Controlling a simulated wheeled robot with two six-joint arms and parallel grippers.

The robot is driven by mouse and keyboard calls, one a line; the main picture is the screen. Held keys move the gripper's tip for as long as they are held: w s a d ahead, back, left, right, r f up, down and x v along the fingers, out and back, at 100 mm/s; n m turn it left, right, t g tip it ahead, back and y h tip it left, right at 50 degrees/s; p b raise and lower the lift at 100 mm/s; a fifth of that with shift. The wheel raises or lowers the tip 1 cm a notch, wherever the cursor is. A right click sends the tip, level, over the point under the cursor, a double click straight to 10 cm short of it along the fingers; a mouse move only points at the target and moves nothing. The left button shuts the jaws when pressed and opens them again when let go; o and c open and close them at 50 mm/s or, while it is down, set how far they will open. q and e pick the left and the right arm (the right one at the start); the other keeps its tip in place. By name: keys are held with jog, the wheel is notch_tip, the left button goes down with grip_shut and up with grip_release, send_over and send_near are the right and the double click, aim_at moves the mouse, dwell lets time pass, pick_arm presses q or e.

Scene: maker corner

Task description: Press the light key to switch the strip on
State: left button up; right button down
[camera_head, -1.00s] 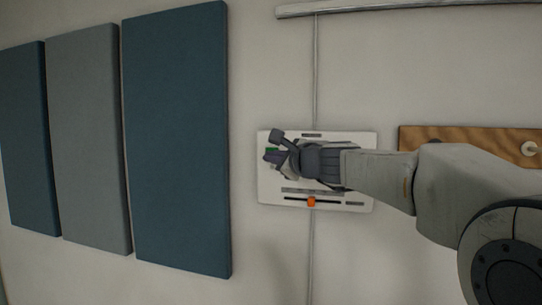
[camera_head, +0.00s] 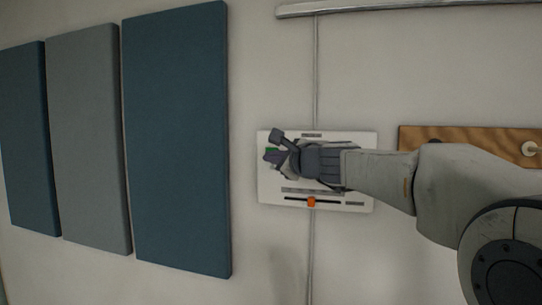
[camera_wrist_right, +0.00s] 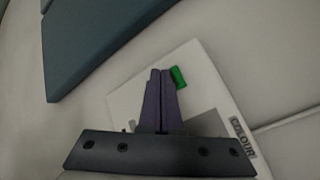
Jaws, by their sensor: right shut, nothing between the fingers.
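A white control panel (camera_head: 268,192) is on the wall, partly covered by my right gripper and forearm. A small green key (camera_wrist_right: 178,77) shows just right of my fingertips in the right wrist view, and a sliver of green (camera_head: 271,150) shows beside them in the head view. My right gripper (camera_head: 270,158) is shut and empty, its purple fingers (camera_wrist_right: 160,76) together in front of the panel beside the green key. I cannot tell whether they touch it. The strip (camera_head: 400,9) runs along the top of the wall and looks dull grey. My left gripper is not in view.
An orange slider knob (camera_head: 311,202) sits in a dark slot low on the panel. A wooden board (camera_head: 470,140) with a pale knob (camera_head: 529,148) is to the right. Blue (camera_head: 175,140) and grey (camera_head: 90,140) wall panels stand left. The wall below is clear.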

jog(key=shift+w, duration=0.15)
jog(key=shift+w+d, duration=0.15)
jog(key=shift+w, duration=0.1)
dwell(0.3)
jog(key=shift+w, duration=0.15)
dwell(0.5)
jog(key=shift+s, duration=0.55)
jog(key=shift+a, duration=0.2)
jog(key=s+a+b, duration=0.1)
jog(key=s, duration=0.4)
jog(key=shift+s+a, duration=0.4)
